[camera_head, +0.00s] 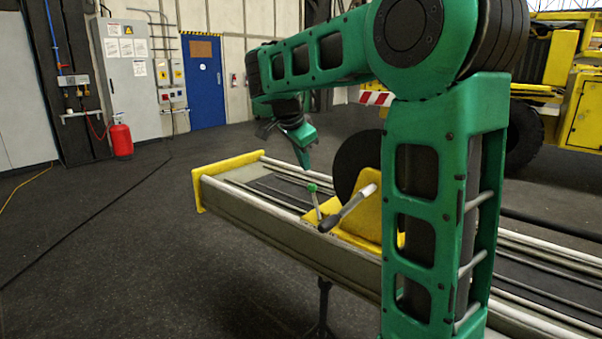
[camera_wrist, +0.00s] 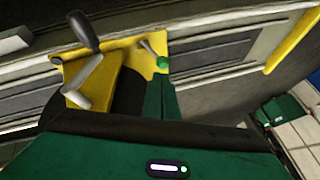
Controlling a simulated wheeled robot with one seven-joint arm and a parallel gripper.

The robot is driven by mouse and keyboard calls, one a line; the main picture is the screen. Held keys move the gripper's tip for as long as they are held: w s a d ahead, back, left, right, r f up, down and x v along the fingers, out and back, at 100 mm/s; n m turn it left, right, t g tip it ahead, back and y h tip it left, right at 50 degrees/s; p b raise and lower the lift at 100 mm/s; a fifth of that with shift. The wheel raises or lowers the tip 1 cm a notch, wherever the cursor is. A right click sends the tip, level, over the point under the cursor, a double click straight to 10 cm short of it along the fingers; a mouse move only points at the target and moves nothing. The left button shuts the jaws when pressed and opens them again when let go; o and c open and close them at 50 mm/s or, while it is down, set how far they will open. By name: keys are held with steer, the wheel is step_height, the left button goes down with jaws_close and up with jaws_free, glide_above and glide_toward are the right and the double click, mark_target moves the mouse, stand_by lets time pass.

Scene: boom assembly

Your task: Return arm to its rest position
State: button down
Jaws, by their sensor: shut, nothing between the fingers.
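My green arm reaches over a long bench-like rail. My gripper (camera_head: 306,160) hangs above the rail, pointing down, its fingers together and empty. It also shows in the wrist view (camera_wrist: 158,84), where its tip appears beside the green-knobbed lever; I cannot tell from this view whether they touch. In the head view the tip is apart from and above that lever (camera_head: 312,189). A crank handle with a black grip (camera_head: 329,224) sticks out from a yellow bracket (camera_head: 366,220) on the rail. A dark disc (camera_head: 354,158) stands behind the bracket.
The rail (camera_head: 290,231) runs across the front, with a yellow end plate (camera_head: 217,179). Yellow machinery (camera_head: 570,90) stands at the back right. Grey cabinets, a red cylinder (camera_head: 121,139) and a blue door (camera_head: 205,85) line the back. Dark floor at the left is mostly clear, with cables.

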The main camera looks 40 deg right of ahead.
steer(key=s+a+f+n+g+y, duration=0.1)
steer(key=s+f+n, duration=0.3)
steer(key=s, duration=0.7)
steer(key=s+a+f+n+g+y, duration=0.1)
steer(key=s+a+f+n+y, duration=0.1)
steer(key=s+a+f+n, duration=0.2)
steer(key=s+a+f+n+g+y, duration=0.1)
steer(key=s+f+n, duration=0.3)
steer(key=s+f, duration=0.5)
steer(key=s+a+y, duration=0.1)
steer(key=s, duration=0.9)
steer(key=shift+s+a+y, duration=0.2)
steer(key=shift+a+y, duration=0.1)
steer(key=shift+a, duration=0.1)
steer(key=shift+w+f, duration=0.2)
steer(key=shift+w, duration=0.4)
steer(key=shift+d, duration=0.15)
